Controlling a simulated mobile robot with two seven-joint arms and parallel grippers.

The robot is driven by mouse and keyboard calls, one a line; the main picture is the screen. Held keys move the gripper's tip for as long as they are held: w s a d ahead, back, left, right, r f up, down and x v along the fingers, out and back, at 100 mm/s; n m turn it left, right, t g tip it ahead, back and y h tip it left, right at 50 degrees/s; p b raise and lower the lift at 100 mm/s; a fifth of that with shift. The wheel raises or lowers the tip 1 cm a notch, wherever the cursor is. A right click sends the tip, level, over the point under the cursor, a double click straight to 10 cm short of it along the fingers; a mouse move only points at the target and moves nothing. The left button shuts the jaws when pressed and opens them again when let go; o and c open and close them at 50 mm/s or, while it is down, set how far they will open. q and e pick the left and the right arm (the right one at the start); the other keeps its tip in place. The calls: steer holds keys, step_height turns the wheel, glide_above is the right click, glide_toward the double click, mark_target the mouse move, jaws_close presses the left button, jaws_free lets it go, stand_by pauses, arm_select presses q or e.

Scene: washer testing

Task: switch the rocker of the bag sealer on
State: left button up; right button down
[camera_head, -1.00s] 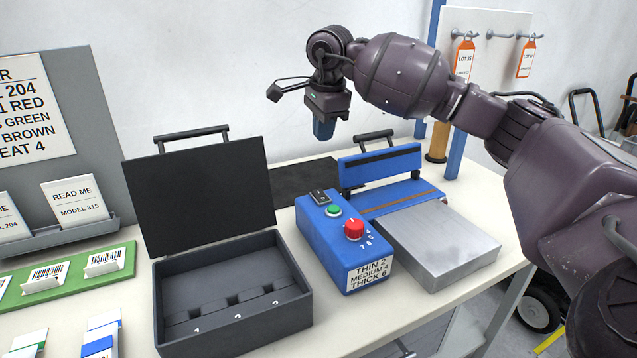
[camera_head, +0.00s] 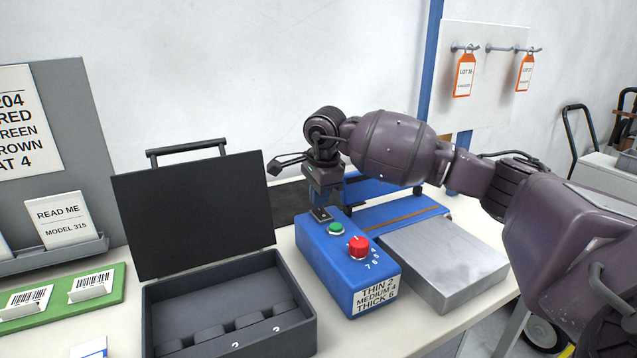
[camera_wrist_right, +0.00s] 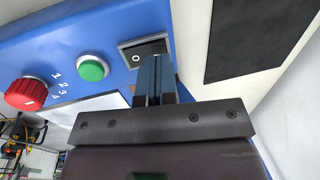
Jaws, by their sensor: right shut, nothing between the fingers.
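The bag sealer is a blue control box (camera_head: 345,275) with a silver plate (camera_head: 445,262) to its right. Its black rocker (camera_head: 320,214) sits at the far end of the box top, beyond a green button (camera_head: 336,229) and a red knob (camera_head: 358,247). In the right wrist view the rocker (camera_wrist_right: 143,52) shows an "O" on its left part; its right part is covered by my fingers. My right gripper (camera_wrist_right: 155,66) is shut and empty, its fingertips at the rocker; whether they touch it I cannot tell. My left gripper is out of view.
An open black case (camera_head: 235,310) stands left of the sealer, its lid raised. A dark mat (camera_wrist_right: 253,35) lies behind the sealer. A pegboard with orange lot tags (camera_head: 465,75) is at the back right.

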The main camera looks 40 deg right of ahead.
steer(key=shift+w+f, duration=0.1)
steer(key=shift+f, duration=0.45)
steer(key=shift+w+f, duration=0.1)
steer(key=shift+f, duration=0.25)
